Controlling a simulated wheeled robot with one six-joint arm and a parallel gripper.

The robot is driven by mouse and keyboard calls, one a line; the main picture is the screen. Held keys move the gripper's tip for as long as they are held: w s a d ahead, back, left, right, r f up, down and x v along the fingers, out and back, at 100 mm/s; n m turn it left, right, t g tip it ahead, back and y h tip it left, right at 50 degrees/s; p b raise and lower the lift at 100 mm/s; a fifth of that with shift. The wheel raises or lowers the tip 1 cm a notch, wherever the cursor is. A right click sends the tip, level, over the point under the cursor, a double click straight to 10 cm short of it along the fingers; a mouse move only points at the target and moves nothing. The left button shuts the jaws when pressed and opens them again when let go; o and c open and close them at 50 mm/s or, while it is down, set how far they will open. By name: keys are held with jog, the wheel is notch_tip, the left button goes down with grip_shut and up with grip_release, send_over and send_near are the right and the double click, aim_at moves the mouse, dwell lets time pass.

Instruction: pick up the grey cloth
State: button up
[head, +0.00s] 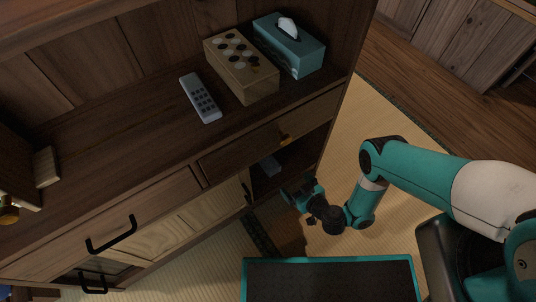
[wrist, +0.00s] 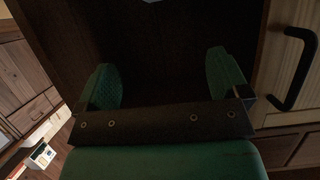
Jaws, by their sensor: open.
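A small grey thing (head: 270,165), which looks like the grey cloth, lies inside the dark open compartment of the wooden cabinet, below the drawer. Its far parts are in shadow. A pale grey sliver of what may be the same cloth (wrist: 152,1) shows at the top edge of the wrist view. My gripper (head: 299,194) is open, just outside the compartment opening, below and to the right of the grey thing in the head view. In the wrist view my gripper (wrist: 163,74) has its two green fingers wide apart, with nothing between them and the dark compartment beyond.
The cabinet top holds a remote (head: 201,98), a wooden box with round pieces (head: 240,65) and a teal tissue box (head: 289,45). A closed drawer (head: 265,138) sits above the compartment. A black door handle (wrist: 296,70) stands right of my gripper. Tatami (head: 340,135) is clear beside the cabinet.

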aim_at(270, 164)
jog(key=b+x, duration=0.4)
jog(key=b, duration=0.3)
jog(key=b+x, duration=0.3)
jog(key=b, duration=0.5)
jog(key=f+b+x, duration=0.1)
jog(key=b+x, duration=0.3)
jog(key=b, duration=0.3)
jog(key=shift+w+b, duration=0.1)
jog(key=shift+b, duration=0.2)
jog(key=shift+w+a+b, duration=0.2)
jog(key=shift+w+b, duration=0.15)
jog(key=shift+b, duration=0.5)
jog(key=shift+r, duration=0.1)
jog(key=shift+a, duration=0.1)
